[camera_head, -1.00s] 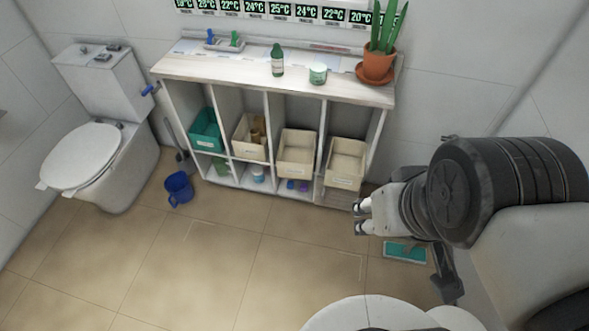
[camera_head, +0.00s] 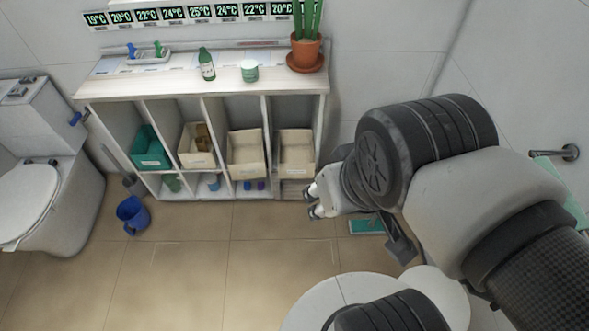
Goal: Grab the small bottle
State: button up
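A small green bottle (camera_head: 206,64) with a pale label stands upright on top of the white shelf unit (camera_head: 110,88), left of a green-and-white jar (camera_head: 249,71). My gripper (camera_head: 311,201) is low in front of the unit's right end, below and to the right of the bottle and well apart from it. Its two fingertips are spread, with nothing visible between them. Part of the gripper is hidden behind my arm.
A potted plant (camera_head: 306,54) stands at the top's right end, and a tray (camera_head: 148,58) with blue and green items at its left. Bins fill the cubbies. A blue bucket (camera_head: 132,214) and a toilet (camera_head: 40,205) are at left. The middle floor is clear.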

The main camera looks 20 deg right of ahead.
aim_at(205, 59)
jog(key=k+j, duration=0.2)
jog(key=k, duration=0.25)
jog(key=i+j+z, duration=0.25)
jog(key=i+j, duration=0.5)
jog(key=i, duration=0.4)
jog(key=i+j+z, duration=0.25)
jog(key=i+j, duration=0.75)
jog(key=i, duration=0.1)
